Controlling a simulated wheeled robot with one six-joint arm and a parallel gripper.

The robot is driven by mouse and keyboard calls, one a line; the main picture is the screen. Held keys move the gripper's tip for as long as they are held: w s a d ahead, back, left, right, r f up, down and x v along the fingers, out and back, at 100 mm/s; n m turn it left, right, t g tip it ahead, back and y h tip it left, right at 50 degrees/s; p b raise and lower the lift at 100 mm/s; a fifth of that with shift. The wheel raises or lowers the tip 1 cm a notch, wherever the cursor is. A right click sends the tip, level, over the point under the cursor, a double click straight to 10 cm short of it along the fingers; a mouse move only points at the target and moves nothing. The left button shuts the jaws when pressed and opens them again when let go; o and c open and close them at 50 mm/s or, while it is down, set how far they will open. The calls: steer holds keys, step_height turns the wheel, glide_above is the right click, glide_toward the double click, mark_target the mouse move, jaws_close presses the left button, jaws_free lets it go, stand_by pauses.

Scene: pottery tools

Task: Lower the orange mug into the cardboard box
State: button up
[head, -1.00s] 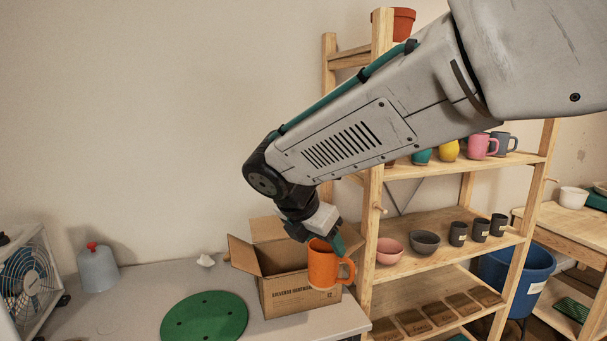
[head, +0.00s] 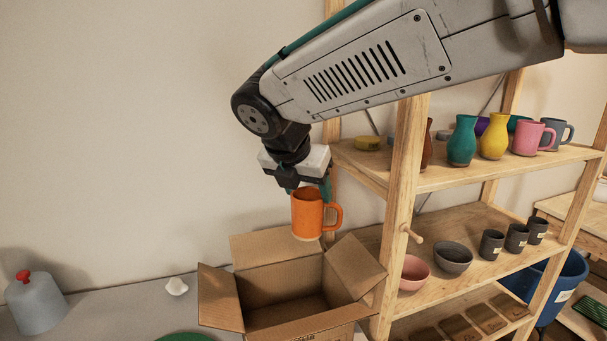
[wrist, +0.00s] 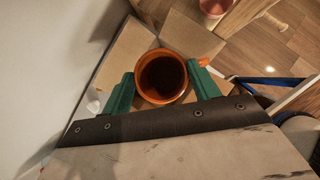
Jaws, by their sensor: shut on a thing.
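The orange mug (head: 307,214) hangs upright in my gripper (head: 308,188), its handle to the right in the head view. My gripper's green fingers are shut on the mug near its rim. In the wrist view the mug (wrist: 162,77) sits between the two fingers (wrist: 161,92), with a dark inside. The cardboard box (head: 222,299) stands open on the grey table, flaps spread. In the head view the mug is above the box's back right part, apart from it. In the wrist view the mug hides much of the box (wrist: 190,36).
A wooden shelf (head: 400,208) with vases, mugs and bowls stands close to the box's right. The wall is behind.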

mark_target(308, 230)
steer(key=shift+w+f, duration=0.1)
steer(key=shift+w, duration=0.2)
steer(key=shift+w+f, duration=0.1)
steer(key=shift+f, duration=0.2)
step_height(308, 230, down, 9)
steer(key=shift+f, duration=0.1)
steer(key=shift+w+d, duration=0.25)
steer(key=shift+w, duration=0.15)
steer(key=shift+f, duration=0.1)
stand_by(0.5)
step_height(308, 230, down, 13)
stand_by(2.1)
steer(key=shift+f, duration=1.95)
stand_by(1.3)
